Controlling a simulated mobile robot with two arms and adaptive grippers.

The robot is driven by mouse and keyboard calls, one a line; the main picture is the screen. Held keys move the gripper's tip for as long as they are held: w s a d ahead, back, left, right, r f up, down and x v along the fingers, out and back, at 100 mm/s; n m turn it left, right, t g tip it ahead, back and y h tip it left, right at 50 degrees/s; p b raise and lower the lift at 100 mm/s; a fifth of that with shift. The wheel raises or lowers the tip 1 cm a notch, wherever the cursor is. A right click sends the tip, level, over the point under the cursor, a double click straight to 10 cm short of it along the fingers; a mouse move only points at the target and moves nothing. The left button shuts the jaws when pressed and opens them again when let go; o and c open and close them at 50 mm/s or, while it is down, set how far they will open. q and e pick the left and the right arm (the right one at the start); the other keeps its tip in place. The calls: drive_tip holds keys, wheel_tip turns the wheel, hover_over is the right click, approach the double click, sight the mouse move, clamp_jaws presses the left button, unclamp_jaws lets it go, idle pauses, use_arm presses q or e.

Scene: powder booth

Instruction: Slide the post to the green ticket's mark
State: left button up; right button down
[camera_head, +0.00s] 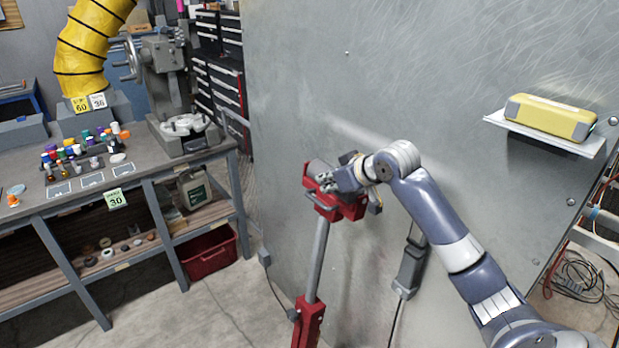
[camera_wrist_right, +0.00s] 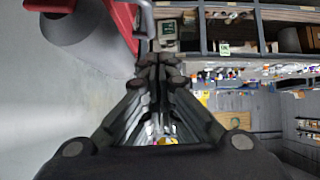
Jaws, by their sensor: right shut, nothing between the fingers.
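The post is a grey tube (camera_head: 317,258) rising at a slight tilt from a red lower sleeve (camera_head: 308,322) to a red head (camera_head: 350,211). A green ticket (camera_head: 115,198) reading 30 hangs on the workbench's front edge; it also shows in the right wrist view (camera_wrist_right: 224,48). My right gripper (camera_head: 338,182) is at the red head, its fingers shut and empty. In the right wrist view my fingers (camera_wrist_right: 158,62) are together, with a red part and grey cylinder at upper left. I cannot make out any marks on the tube. My left gripper is out of view.
A yellow ticket (camera_head: 81,104) reading 60 and a white ticket (camera_head: 98,101) reading 36 stand by the yellow hose (camera_head: 84,50). The large grey panel (camera_head: 400,75) is close behind my right arm. A small shelf (camera_head: 545,132) holds a yellow-grey case.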

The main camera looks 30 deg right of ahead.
wheel_tip(320, 180, up, 3)
drive_tip(key=w+d, duration=0.1)
drive_tip(key=d, duration=0.2)
drive_tip(key=p, duration=0.4)
approach(311, 182)
drive_tip(key=shift+t, duration=0.3)
drive_tip(key=w+a, duration=0.1)
drive_tip(key=a+r, duration=0.1)
drive_tip(key=w+a, duration=0.1)
drive_tip(key=shift+w+a+r, duration=0.2)
drive_tip(key=shift+w+r, duration=0.15)
drive_tip(key=f+p, duration=0.1)
drive_tip(key=f, duration=0.1)
drive_tip(key=shift+w+a+f+p, duration=0.1)
drive_tip(key=shift+w+f+p, duration=0.15)
drive_tip(key=shift+w+p, duration=0.1)
drive_tip(key=shift+w+f, duration=0.1)
drive_tip(key=shift+f, duration=0.75)
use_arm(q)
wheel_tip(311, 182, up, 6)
use_arm(e)
drive_tip(key=shift+f, duration=0.1)
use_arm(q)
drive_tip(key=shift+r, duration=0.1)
